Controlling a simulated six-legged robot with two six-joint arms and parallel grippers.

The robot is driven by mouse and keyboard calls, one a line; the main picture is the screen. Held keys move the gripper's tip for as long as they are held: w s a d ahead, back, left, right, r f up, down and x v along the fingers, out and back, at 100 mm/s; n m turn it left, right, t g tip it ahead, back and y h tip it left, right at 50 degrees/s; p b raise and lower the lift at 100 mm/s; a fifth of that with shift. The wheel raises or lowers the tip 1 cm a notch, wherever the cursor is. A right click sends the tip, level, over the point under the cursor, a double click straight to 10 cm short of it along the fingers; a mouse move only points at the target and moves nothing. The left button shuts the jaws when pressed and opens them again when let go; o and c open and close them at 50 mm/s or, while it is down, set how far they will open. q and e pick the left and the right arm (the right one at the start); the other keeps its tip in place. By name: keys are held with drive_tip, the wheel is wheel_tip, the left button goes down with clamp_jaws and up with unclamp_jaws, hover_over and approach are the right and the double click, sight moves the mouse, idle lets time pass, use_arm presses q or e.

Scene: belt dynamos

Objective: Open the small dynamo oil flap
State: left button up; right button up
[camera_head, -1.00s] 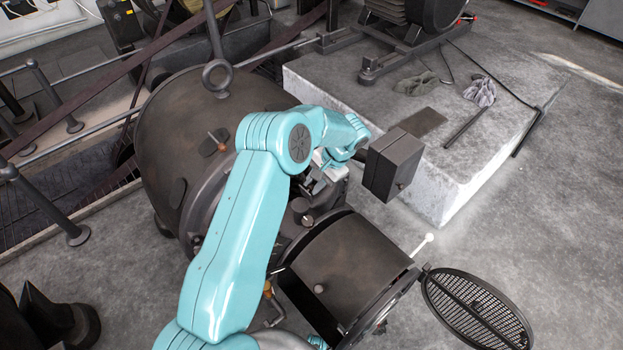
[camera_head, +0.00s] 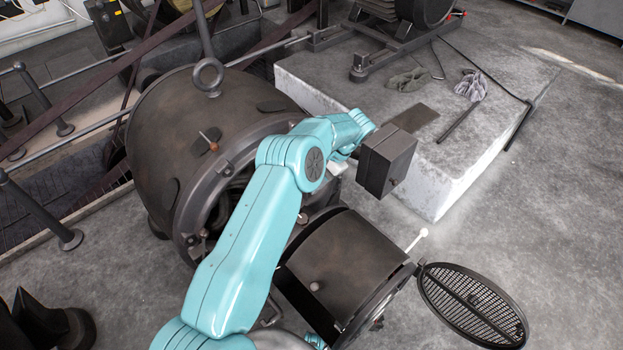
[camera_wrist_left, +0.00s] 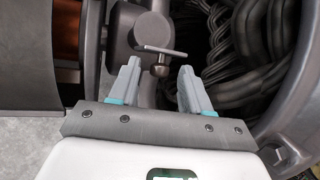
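In the left wrist view a small thin metal plate with a short knobbed stem, seemingly the oil flap (camera_wrist_left: 160,51), sits against a round grey fitting (camera_wrist_left: 151,30) on the dynamo. I see the plate nearly edge-on and cannot tell whether it is open. My left gripper (camera_wrist_left: 159,68) is open, with its two grey fingers apart. In the picture the knob shows between the fingertips; I cannot tell whether they touch it. In the head view my left arm reaches over the dynamo (camera_head: 165,125) and hides its fingers.
Dark windings (camera_wrist_left: 235,45) lie right of the fingers and copper coils (camera_wrist_left: 68,30) left. A dark box (camera_head: 386,160) stands close to my left wrist. An open round mesh cover (camera_head: 472,303) sticks out at lower right. A stone plinth (camera_head: 455,185) stands behind.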

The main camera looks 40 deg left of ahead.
use_arm(q)
drive_tip(key=shift+r, duration=0.1)
drive_tip(key=v, duration=0.7)
drive_tip(key=shift+d+p, duration=0.15)
drive_tip(key=shift+p, duration=0.25)
drive_tip(key=shift+w, duration=0.15)
